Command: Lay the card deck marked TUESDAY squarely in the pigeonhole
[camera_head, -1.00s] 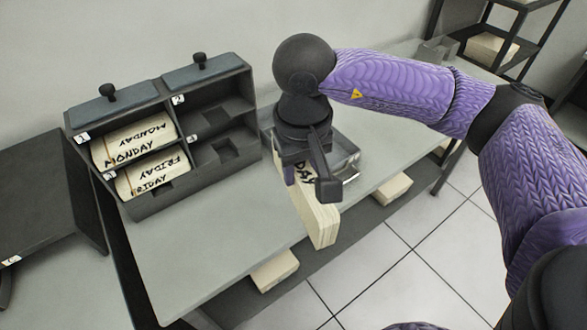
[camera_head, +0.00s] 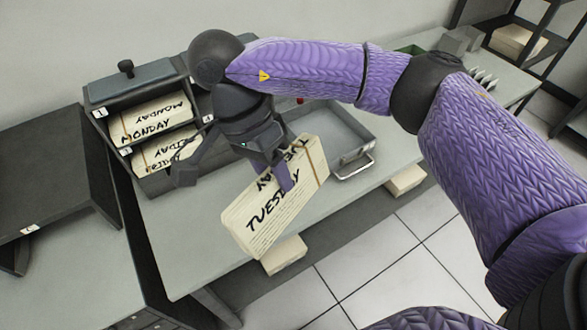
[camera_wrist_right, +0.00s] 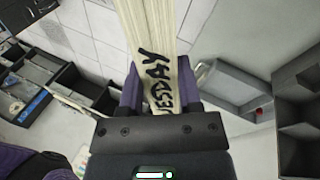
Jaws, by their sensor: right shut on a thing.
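The TUESDAY deck (camera_head: 275,200) is a thick cream card stack with black lettering and a band around it. My right gripper (camera_head: 283,183) is shut on it and holds it tilted above the front part of the table. In the right wrist view the deck (camera_wrist_right: 160,50) stands between the purple fingers, part of its lettering showing. The dark pigeonhole rack (camera_head: 150,188) stands at the left, apart from the deck. Its left column holds the MONDAY deck (camera_head: 150,122) above and the FRIDAY deck (camera_head: 165,152) below. My arm hides its right column. My left gripper is out of view.
A grey metal tray (camera_head: 367,137) with a handle sits right of the deck. Grey-green table (camera_head: 200,255) is bare in front of the rack. A pale block (camera_head: 285,254) shows below the front edge. A dark cabinet (camera_head: 50,180) stands at the left.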

